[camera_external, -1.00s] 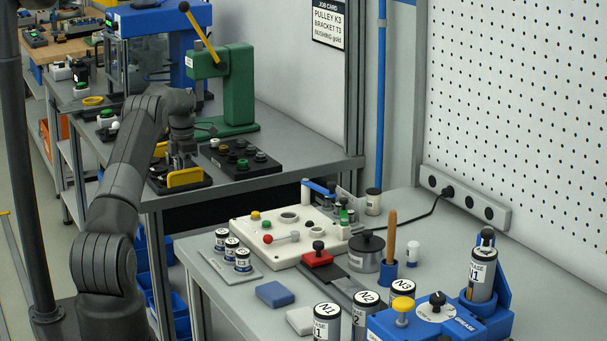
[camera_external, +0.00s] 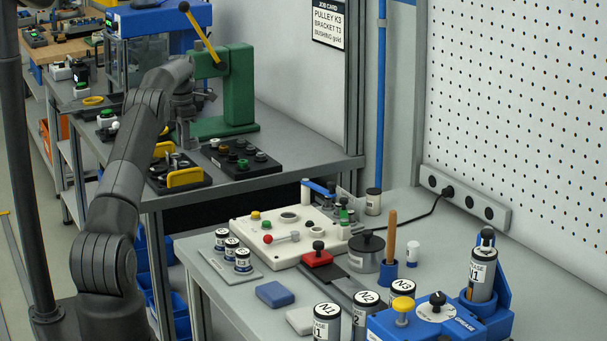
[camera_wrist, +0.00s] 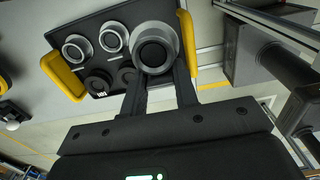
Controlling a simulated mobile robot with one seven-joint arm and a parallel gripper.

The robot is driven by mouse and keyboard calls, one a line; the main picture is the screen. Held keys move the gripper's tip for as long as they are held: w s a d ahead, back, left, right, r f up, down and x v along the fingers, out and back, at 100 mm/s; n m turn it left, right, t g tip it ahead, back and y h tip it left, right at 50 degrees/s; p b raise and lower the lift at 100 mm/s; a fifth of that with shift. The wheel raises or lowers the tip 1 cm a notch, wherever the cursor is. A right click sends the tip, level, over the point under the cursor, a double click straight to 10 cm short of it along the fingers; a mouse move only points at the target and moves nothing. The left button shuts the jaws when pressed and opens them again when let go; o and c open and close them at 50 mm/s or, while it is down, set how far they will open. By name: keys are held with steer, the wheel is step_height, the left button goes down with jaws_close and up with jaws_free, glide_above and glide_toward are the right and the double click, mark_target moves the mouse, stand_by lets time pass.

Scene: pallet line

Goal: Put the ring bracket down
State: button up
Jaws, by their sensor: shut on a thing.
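The ring bracket (camera_wrist: 168,34) is a grey ring with a dark centre, held between the fingertips of my gripper (camera_wrist: 158,68) in the wrist view. It looks larger than the rings behind it and appears above the black tray (camera_wrist: 92,30) with yellow handles. In the external view my gripper (camera_external: 186,140) hangs just above and behind that tray (camera_external: 157,186). The held piece is too small to make out there. The gap beneath it cannot be judged exactly.
Several round parts remain in the yellow-handled tray. A second black tray (camera_external: 258,171) with dark knobs or rings lies to its right. A green press (camera_external: 236,85) with a yellow lever stands close behind. Bare grey bench top (camera_external: 290,130) lies to the right.

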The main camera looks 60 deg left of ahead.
steer(key=w+d+m, duration=0.4)
steer(key=w+d, duration=1.4)
steer(key=w+d+r+m, duration=0.1)
steer(key=w+d+m, duration=0.3)
steer(key=d, duration=0.9)
steer(key=w+d+m, duration=0.1)
steer(key=w+d, duration=0.6)
steer(key=d, duration=0.5)
steer(key=w+d+m, duration=0.1)
steer(key=d+m, duration=0.3)
steer(key=d, duration=1.9)
steer(key=s+d+m, duration=0.3)
steer(key=s+d, duration=0.1)
steer(key=d, duration=0.9)
steer(key=s+d+m, duration=0.2)
steer(key=s+d, duration=0.2)
steer(key=d, duration=0.8)
steer(key=f, duration=0.9)
steer(key=shift+w+d+f, duration=0.1)
steer(key=shift+w+d, duration=0.05)
steer(key=shift+w, duration=0.15)
steer(key=shift+f, duration=0.1)
